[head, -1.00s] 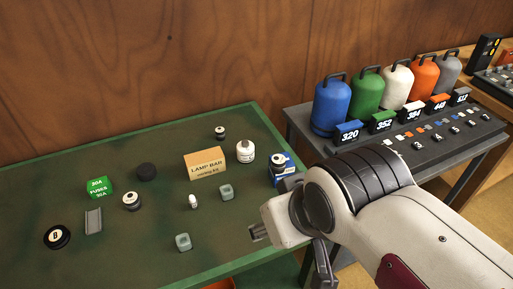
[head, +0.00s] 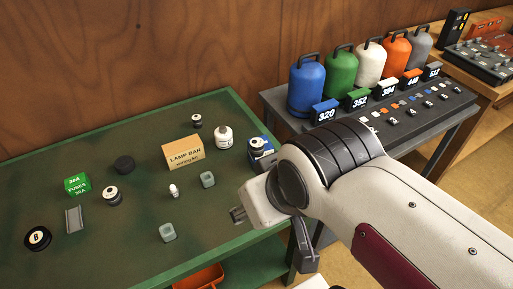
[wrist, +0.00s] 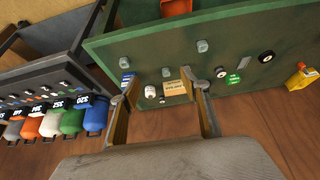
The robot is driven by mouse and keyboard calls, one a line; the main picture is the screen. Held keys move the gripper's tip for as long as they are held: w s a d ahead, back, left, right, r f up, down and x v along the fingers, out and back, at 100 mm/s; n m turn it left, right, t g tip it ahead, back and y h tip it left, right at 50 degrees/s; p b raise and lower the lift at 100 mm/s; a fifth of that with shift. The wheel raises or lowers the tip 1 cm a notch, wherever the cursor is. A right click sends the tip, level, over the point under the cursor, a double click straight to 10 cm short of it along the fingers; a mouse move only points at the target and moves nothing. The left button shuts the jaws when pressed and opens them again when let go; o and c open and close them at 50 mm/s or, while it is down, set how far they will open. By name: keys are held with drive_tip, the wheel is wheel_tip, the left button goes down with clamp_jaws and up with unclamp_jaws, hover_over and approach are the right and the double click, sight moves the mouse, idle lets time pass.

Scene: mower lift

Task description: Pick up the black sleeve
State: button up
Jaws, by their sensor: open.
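A plain black round piece (head: 125,163) lies on the green table, left of the cardboard lamp box (head: 183,152); it looks most like the black sleeve, but I cannot be sure. In the wrist view I cannot make it out; a finger may hide it. My gripper (wrist: 160,92) is open and empty, its two fingers apart above the table, with the lamp box (wrist: 175,88) and white bottle (wrist: 150,91) showing between them. In the head view my arm reaches to the table's right edge, away from the black piece, and its fingers are mostly hidden.
The green table (head: 130,250) also holds a green fuse box (head: 77,184), a black-and-white ring (head: 112,194), a black disc (head: 37,238), grey blocks (head: 167,232) and a metal channel (head: 73,220). Coloured canisters (head: 307,85) stand on a dark bench at right.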

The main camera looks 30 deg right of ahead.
drive_tip(key=shift+o, duration=0.5)
drive_tip(key=n+t+h, duration=0.3)
drive_tip(key=n, duration=0.6)
hover_over(263, 146)
drive_tip(key=s+d, duration=0.3)
drive_tip(key=s, duration=0.2)
wheel_tip(263, 146, down, 8)
drive_tip(key=shift+s+a+f+m+t+y, duration=0.1)
drive_tip(key=shift+f+m+t+y, duration=0.65)
drive_tip(key=shift+f+t+y, duration=0.8)
drive_tip(key=shift+w+a+f+m+t+y, duration=0.1)
drive_tip(key=shift+f+m+t+y, duration=0.8)
drive_tip(key=shift+f+y, duration=0.95)
drive_tip(key=shift+s+a+f+m+t+y, duration=0.1)
drive_tip(key=shift+f+m+t+y, duration=0.45)
drive_tip(key=shift+f+t+y, duration=1.1)
drive_tip(key=shift+a, duration=0.1)
